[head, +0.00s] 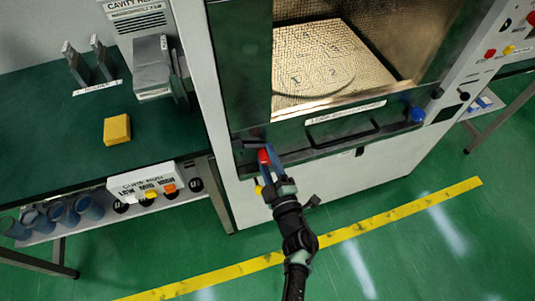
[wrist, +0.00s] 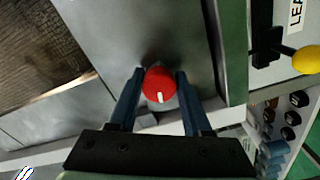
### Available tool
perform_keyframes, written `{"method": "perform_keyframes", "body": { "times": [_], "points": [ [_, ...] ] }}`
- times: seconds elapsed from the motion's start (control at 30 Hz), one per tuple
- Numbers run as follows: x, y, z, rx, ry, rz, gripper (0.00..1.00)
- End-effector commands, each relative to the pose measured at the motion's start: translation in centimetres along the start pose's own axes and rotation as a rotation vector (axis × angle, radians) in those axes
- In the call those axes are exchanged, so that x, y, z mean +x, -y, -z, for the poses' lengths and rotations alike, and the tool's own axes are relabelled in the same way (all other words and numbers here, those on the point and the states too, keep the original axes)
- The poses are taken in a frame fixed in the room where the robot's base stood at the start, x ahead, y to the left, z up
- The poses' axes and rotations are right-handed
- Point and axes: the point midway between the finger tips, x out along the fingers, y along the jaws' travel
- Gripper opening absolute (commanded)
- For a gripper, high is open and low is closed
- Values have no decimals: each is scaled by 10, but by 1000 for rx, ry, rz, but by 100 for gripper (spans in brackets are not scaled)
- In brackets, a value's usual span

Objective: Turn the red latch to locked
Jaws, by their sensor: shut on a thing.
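The red latch (head: 263,157) is a small round knob on the lower left front of the microwave cabinet (head: 255,136), below the chamber opening. In the wrist view the red latch (wrist: 159,84) shows a white mark pointing towards the bottom of the picture. My gripper (head: 267,163) reaches it from the front. In the wrist view the two blue fingers of my gripper (wrist: 160,76) are shut on the knob, one on each side. In the head view the fingers hide part of the knob.
A yellow-knobbed lever (wrist: 307,60) is right of the latch in the wrist view. A blue knob (head: 417,115) sits at the front's right. A green bench (head: 60,150) with a yellow block (head: 117,129) stands left. The floor in front is clear, with a yellow stripe (head: 385,207).

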Motion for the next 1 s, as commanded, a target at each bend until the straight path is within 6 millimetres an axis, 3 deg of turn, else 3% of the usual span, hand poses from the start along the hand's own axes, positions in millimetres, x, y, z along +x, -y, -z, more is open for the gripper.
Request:
{"method": "perform_keyframes", "body": {
  "times": [0.43, 1.0],
  "points": [
    [1, -2, 3, 281, -7, -1, 0],
    [1, -1, 2, 352, -7, -2, 0]
  ]
}}
